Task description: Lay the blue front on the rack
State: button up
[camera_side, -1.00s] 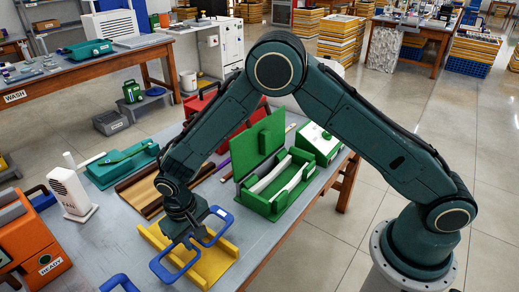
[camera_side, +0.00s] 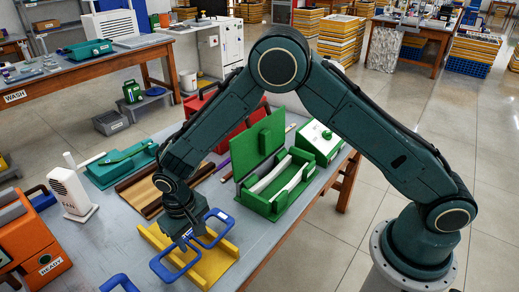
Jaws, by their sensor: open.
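The blue front (camera_side: 167,269), an eyeglass frame front with two rims, lies across the yellow rack (camera_side: 217,269) near the table's front. One rim shows at the rack's left and the other at its upper right (camera_side: 229,219). My gripper (camera_side: 186,243) is open just above the middle of the front. My gripper hides part of the bridge, and I cannot tell whether its fingers still touch it. Another blue piece (camera_side: 119,283) shows at the bottom edge, left of the rack.
An open green case (camera_side: 268,208) with white strips inside stands right of the rack. A brown tray (camera_side: 137,187) lies behind it. A white fan (camera_side: 72,192) and an orange READY box (camera_side: 33,243) stand at left. Bare table lies around the rack's left side.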

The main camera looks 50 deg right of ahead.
notch_tip(320, 180, up, 13)
jog(key=shift+a+f, duration=0.2)
jog(key=shift+a, duration=0.25)
dwell(0.3)
jog(key=s+d+r+t+y, duration=0.1)
jog(key=s+d+r, duration=0.4)
jog(key=d+r, duration=0.25)
jog(key=s+d+r+t, duration=0.2)
jog(key=s+d+r, duration=0.35)
jog(key=r, duration=0.25)
jog(key=s+d+r+t, duration=0.1)
jog(key=s+d, duration=0.3)
jog(key=s, duration=0.4)
jog(key=s+d+r+t, duration=0.1)
jog(key=s+d, duration=0.4)
jog(key=s, duration=0.3)
jog(key=shift+s+t, duration=0.15)
jog(key=shift+t, duration=0.15)
